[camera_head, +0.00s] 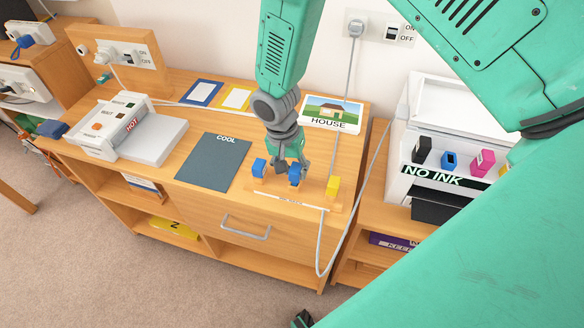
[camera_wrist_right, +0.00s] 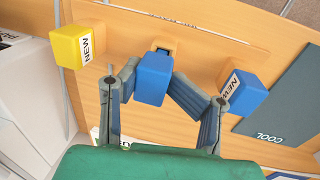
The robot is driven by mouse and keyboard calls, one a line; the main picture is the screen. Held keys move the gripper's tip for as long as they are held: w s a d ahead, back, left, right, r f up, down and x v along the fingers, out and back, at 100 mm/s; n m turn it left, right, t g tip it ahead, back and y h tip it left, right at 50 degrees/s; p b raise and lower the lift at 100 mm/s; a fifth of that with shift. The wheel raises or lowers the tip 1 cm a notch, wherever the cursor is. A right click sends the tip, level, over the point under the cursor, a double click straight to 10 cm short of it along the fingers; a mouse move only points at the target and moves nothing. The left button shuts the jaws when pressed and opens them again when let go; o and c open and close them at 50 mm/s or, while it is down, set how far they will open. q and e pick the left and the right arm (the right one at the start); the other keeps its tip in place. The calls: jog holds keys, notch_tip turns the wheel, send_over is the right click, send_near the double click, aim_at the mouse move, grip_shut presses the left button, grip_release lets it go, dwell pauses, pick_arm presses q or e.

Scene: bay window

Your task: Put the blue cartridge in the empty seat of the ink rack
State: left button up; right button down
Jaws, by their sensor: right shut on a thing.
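My right gripper (camera_head: 293,172) is over the ink rack (camera_head: 285,200) on the wooden cabinet. Its fingers are shut on a blue cartridge (camera_head: 295,178), also central in the wrist view (camera_wrist_right: 152,82). The cartridge is at the rack's middle seat (camera_wrist_right: 160,46), whose dark opening shows just past it. I cannot tell whether it touches the seat. A second blue cartridge (camera_head: 259,168) marked NEW stands in the rack's left seat, at right in the wrist view (camera_wrist_right: 244,91). A yellow NEW cartridge (camera_head: 333,187) stands at the other end.
A printer (camera_head: 440,150) marked NO INK, with several cartridges on its front, stands right. A cable (camera_head: 322,245) hangs over the cabinet front beside the rack. A dark COOL mat (camera_head: 213,162), a HOUSE picture (camera_head: 333,112) and a HOT device (camera_head: 118,125) lie around the rack.

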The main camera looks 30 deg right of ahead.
jog(key=shift+f+b, duration=0.45)
jog(key=shift+f, duration=0.45)
jog(key=c, duration=0.8)
grip_release()
jog(key=shift+r, duration=0.25)
jog(key=r, duration=0.3)
jog(key=w+a+r, duration=0.1)
jog(key=r, duration=0.7)
jog(key=shift+w+a+r, duration=0.1)
jog(key=shift+w+a, duration=0.1)
jog(key=shift+w, duration=0.05)
